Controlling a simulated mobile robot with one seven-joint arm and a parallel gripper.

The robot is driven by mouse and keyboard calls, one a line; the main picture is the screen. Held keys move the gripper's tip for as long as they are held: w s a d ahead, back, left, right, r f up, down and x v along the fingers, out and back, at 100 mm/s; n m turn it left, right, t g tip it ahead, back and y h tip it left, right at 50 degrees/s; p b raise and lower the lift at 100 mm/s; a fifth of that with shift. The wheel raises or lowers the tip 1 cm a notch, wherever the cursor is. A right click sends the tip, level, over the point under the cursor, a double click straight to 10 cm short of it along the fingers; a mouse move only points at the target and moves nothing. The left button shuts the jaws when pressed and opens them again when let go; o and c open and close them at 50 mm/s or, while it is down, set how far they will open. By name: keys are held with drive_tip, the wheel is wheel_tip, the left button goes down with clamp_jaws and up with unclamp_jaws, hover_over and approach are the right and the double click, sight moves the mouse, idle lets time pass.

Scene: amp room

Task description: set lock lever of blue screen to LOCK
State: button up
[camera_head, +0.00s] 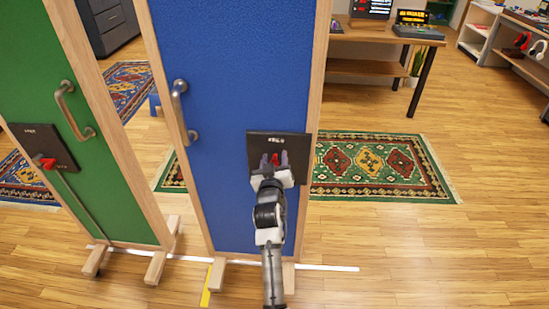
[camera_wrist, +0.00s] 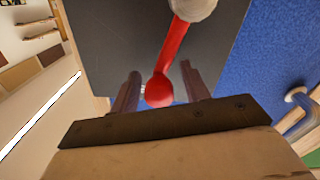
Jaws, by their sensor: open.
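The blue screen (camera_head: 225,85) stands upright in a wooden frame, with a dark lock plate (camera_head: 256,146) low on its right side. A small pale label on the plate is too blurred to read. The red lock lever (camera_head: 274,158) is mostly hidden behind my gripper in the head view. In the wrist view the lever (camera_wrist: 177,47) runs from a pale round pivot (camera_wrist: 194,8) to a red ball end. My gripper (camera_head: 275,158) is open at the plate. Its two fingers (camera_wrist: 160,74) stand one on each side of the lever's ball end, with visible gaps.
A green screen (camera_head: 75,125) with its own red lever (camera_head: 46,163) stands to the left. Metal handles (camera_head: 180,110) stick out from both screens. Wooden feet (camera_head: 224,275) rest on the floor. A patterned rug (camera_head: 375,165) and open floor lie to the right.

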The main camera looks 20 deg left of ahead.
clamp_jaws()
idle(0.3)
drive_tip(key=shift+w+d+f+b, duration=0.15)
drive_tip(key=shift+d+f+b, duration=0.05)
drive_tip(key=shift+d+b, duration=0.1)
idle(0.5)
drive_tip(key=d+f+m+b, duration=0.1)
drive_tip(key=m+b, duration=0.1)
drive_tip(key=d+f+m+b, duration=0.1)
drive_tip(key=m, duration=0.1)
drive_tip(key=w+d+f+m+b, duration=0.1)
drive_tip(key=m+b, duration=0.1)
drive_tip(key=m, duration=0.1)
drive_tip(key=shift+d+f+b, duration=0.1)
drive_tip(key=shift+d+b, duration=0.2)
drive_tip(key=shift+d, duration=0.05)
drive_tip(key=f+m+b, duration=0.1)
drive_tip(key=d+f+m+b, duration=0.1)
drive_tip(key=m, duration=0.1)
drive_tip(key=shift+w, duration=0.15)
drive_tip(key=shift+d+f+m+b, duration=0.15)
drive_tip(key=shift+f+m+b, duration=0.4)
drive_tip(key=shift+m, duration=0.4)
drive_tip(key=shift+d+f+m+b, duration=0.1)
drive_tip(key=shift+f+m+b, duration=0.45)
drive_tip(key=shift+m, duration=0.4)
